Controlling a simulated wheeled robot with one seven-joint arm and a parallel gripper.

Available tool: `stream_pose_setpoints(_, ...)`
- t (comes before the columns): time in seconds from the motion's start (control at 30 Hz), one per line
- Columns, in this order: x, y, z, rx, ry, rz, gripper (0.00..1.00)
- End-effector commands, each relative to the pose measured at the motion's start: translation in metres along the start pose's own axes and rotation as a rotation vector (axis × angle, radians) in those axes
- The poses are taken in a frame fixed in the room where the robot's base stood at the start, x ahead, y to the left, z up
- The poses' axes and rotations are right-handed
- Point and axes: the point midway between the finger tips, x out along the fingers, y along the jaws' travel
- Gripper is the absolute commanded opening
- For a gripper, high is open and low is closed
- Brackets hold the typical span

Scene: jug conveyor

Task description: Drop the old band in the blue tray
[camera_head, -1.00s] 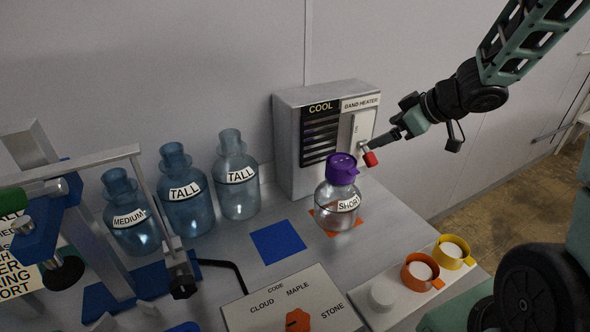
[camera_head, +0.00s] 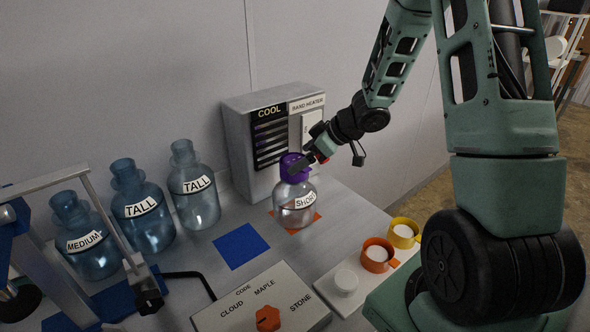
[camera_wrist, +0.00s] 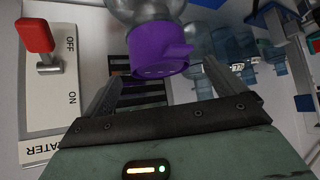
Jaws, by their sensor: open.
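A clear jug labelled SHORT (camera_head: 295,207) stands upright on an orange square. A purple band with a side tab (camera_head: 291,168) is around its neck; it also shows in the wrist view (camera_wrist: 158,48). I cannot tell whether this is the old band. My gripper (camera_head: 302,166) is open beside the purple band, its fingers overlapping the band in the head view. In the wrist view the band lies ahead of and between the open fingertips (camera_wrist: 163,82), not gripped. A flat blue square (camera_head: 240,246) lies on the bench; no clear blue tray is visible.
The band heater (camera_head: 262,140) stands behind the jug; its red lever (camera_wrist: 36,36) is at OFF. Jugs labelled TALL (camera_head: 194,187) and MEDIUM (camera_head: 88,242) stand left. Orange (camera_head: 376,255) and yellow (camera_head: 403,233) rings sit right. A code box (camera_head: 262,304) is in front.

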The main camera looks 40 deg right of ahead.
Motion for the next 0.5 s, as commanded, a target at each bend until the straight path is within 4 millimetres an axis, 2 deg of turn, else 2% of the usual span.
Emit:
stream_pose_setpoints(0.17, 0.011, 0.0, -0.001, 0.001, -0.001, -0.001, 0.96)
stream_pose_setpoints(0.4, 0.046, -0.001, -0.004, 0.0, -0.002, -0.002, 0.96)
stream_pose_setpoints(0.5, 0.054, 0.0, -0.003, -0.001, -0.003, 0.0, 0.96)
